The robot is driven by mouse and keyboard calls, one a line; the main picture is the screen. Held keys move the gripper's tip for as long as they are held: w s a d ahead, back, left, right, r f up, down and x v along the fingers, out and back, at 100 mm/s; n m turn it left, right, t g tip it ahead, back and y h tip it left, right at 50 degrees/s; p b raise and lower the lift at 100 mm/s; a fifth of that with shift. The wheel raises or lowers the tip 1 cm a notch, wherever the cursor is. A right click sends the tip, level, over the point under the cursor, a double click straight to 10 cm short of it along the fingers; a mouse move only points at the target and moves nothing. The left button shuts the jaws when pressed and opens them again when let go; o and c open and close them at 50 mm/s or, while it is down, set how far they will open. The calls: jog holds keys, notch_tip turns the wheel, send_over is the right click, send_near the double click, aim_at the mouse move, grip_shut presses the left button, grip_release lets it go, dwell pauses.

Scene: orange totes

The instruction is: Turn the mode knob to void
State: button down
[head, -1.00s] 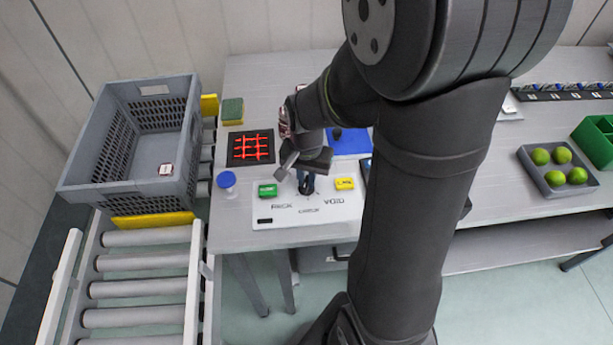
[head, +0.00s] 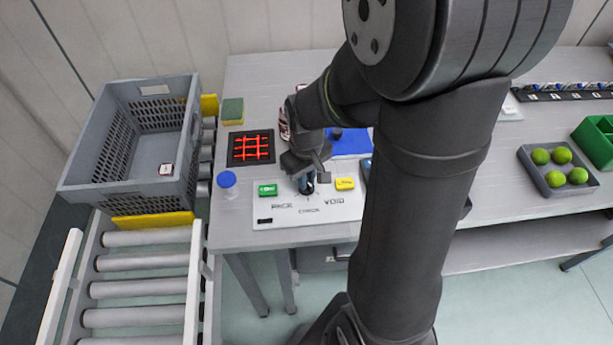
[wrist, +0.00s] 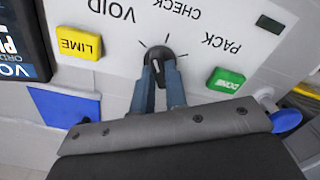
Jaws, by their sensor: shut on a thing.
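The mode knob (wrist: 161,53) is a small dark knob on a white panel (head: 265,212) at the front of the bench. The panel is lettered PACK, CHECK and VOID, with short tick marks around the knob. My gripper (wrist: 159,70) is shut on the knob, one blue-grey finger on each side of it. In the head view my gripper (head: 307,186) stands over the panel and hides most of the knob. Which label the knob points at I cannot tell.
A green DONE button (wrist: 226,80) and a yellow LIME button (wrist: 79,43) flank the knob. A dark display (wrist: 20,40), partly cut off, and a blue pad (wrist: 62,106) lie nearby. A grey crate (head: 88,165) stands at left.

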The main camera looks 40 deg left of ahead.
jog(key=n, duration=0.5)
jog(key=shift+n, duration=0.3)
dwell(0.4)
jog(key=c, duration=1.4)
grip_release()
jog(key=shift+c, duration=0.2)
jog(key=shift+r, duration=0.1)
notch_tip(320, 180, up, 17)
jog(key=shift+r, duration=0.15)
notch_tip(320, 180, down, 18)
jog(key=shift+r, duration=0.25)
